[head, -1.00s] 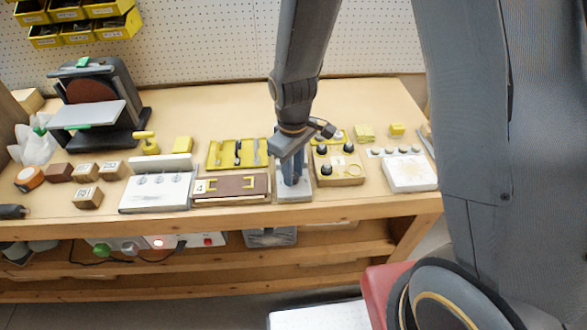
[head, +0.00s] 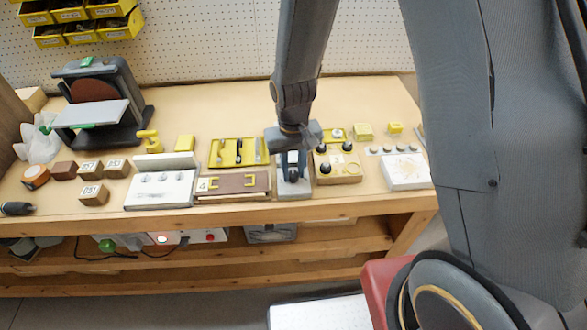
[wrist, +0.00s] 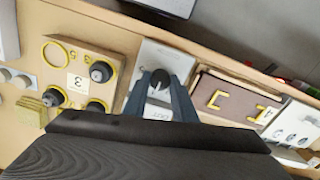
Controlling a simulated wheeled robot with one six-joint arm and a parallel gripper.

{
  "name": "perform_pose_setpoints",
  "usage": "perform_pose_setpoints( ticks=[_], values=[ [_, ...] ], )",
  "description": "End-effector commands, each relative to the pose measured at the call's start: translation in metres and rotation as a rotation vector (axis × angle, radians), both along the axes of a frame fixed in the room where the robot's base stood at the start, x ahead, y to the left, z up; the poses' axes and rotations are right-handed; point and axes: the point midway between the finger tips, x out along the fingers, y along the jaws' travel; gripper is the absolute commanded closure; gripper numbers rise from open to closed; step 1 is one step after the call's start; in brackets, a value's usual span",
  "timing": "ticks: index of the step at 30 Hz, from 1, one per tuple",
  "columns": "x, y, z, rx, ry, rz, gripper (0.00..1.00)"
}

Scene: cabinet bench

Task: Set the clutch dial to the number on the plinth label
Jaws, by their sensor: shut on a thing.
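The clutch dial (wrist: 160,77) is a dark round knob with a pale pointer mark, on a light grey plate (wrist: 151,53) with small printing too small to read. My gripper (wrist: 159,84) reaches down over the plate, its two blue-grey fingers shut on either side of the dial. In the head view my gripper (head: 292,169) stands over the same grey plate (head: 295,189), and its fingers mostly hide the dial. A white label reading 4 (head: 203,185) is on the brown-topped block left of the plate. The dial's setting is not legible.
A wooden block (head: 350,173) with black knobs, a yellow ring and a label reading 3 (wrist: 77,82) stands close beside the plate. The brown-topped block (head: 232,182) is close on the other side.

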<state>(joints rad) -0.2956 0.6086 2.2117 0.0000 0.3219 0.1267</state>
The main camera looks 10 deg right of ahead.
Motion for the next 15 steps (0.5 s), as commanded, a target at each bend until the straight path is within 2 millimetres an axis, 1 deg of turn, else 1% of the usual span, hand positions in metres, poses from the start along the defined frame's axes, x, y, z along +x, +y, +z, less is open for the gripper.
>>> perform_pose_setpoints(
  ticks=[12, 13, 15],
  values=[
    [0.0013, 0.0005, 0.0013, 0.0, -0.003, -0.007, 0.98],
    [0.0014, 0.0005, 0.0013, 0.002, -0.004, -0.007, 0.74],
    [0.0013, 0.0004, 0.0012, 0.0, -0.003, -0.007, 0.62]
  ],
)
